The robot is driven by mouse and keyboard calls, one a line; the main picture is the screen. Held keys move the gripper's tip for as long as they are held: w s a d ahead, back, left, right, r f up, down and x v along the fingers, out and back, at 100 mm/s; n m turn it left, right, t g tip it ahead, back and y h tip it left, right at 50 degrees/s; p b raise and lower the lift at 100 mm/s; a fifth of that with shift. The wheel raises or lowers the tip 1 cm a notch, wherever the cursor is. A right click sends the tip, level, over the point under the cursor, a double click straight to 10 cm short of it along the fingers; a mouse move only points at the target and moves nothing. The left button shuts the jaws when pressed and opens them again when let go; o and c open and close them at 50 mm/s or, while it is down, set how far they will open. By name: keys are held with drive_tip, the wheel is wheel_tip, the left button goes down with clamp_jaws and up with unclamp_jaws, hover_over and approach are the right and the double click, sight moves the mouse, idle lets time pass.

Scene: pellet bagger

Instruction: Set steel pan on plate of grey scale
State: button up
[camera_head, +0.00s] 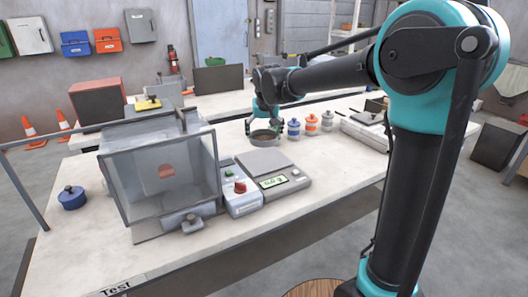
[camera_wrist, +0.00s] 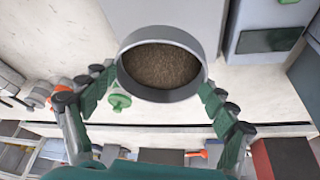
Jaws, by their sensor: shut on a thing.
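The steel pan (camera_head: 263,142) is a round grey vessel, behind the grey scale in the head view. In the wrist view the pan (camera_wrist: 160,97) is full of brown grains. My gripper (camera_head: 264,120) is above and around it; in the wrist view its fingers (camera_wrist: 157,95) are at opposite sides of the pan, shut on it. The pan looks roughly level. Whether its bottom touches the table cannot be told. The grey scale (camera_head: 284,180) has a flat, bare plate (camera_head: 262,161) on top and a lit green display in front.
A controller with a red knob (camera_head: 240,187) stands left of the scale, beside a clear-walled box (camera_head: 160,170). Several lidded jars (camera_head: 311,124) stand right of the pan. A blue weight-like pot (camera_head: 72,198) is at far left. The table front right of the scale is clear.

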drive_tip(key=shift+f, duration=3.75)
drive_tip(key=o, duration=1)
drive_tip(key=shift+f, duration=0.1)
drive_tip(key=a+v, duration=0.1)
drive_tip(key=v, duration=1.1)
drive_tip(key=shift+m+h, duration=0.3)
drive_tip(key=shift+m, duration=0.4)
drive_tip(key=s+d+f, duration=0.3)
drive_tip(key=d+f, duration=0.1)
drive_tip(key=d, duration=0.2)
drive_tip(key=s+d+f, duration=0.3)
drive_tip(key=d+f, duration=0.1)
drive_tip(key=d, duration=0.2)
drive_tip(key=s+d+f, duration=0.4)
drive_tip(key=d, duration=0.2)
drive_tip(key=shift+d, duration=0.35)
drive_tip(key=shift+m, duration=0.5)
drive_tip(key=s+d+f, duration=0.2)
drive_tip(key=s+f, duration=0.1)
drive_tip(key=s, duration=0.1)
drive_tip(key=s+d+f, duration=0.3)
drive_tip(key=s+f, duration=0.1)
drive_tip(key=s, duration=0.1)
drive_tip(key=s+d+f, duration=0.3)
drive_tip(key=s, duration=0.1)
drive_tip(key=shift+s+d+f, duration=0.1)
drive_tip(key=shift+s+f, duration=0.1)
